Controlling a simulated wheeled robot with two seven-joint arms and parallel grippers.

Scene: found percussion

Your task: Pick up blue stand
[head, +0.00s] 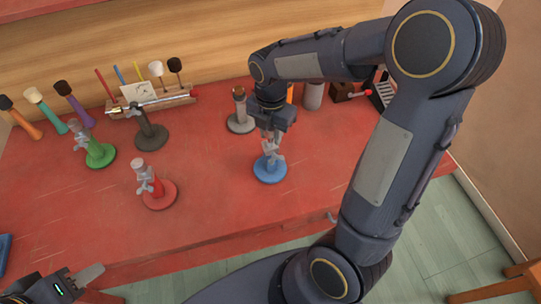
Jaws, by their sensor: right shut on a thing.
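The blue stand (269,170) is upright near the middle of the red table, with a round blue base and a grey clamp on top. My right gripper (271,139) points down over it and is shut on its upper part. The base looks to be on or very close to the table; I cannot tell whether it touches. My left gripper (83,283) is low at the left front edge, away from the stands, with one pale finger showing; its opening cannot be made out.
A red stand (159,193), a green stand (100,156) and a dark grey stand (151,137) stand to the left. A brown-topped stand (240,122) is behind the blue one. A rack of mallets (150,102) is at the back. The front middle of the red table (220,215) is clear.

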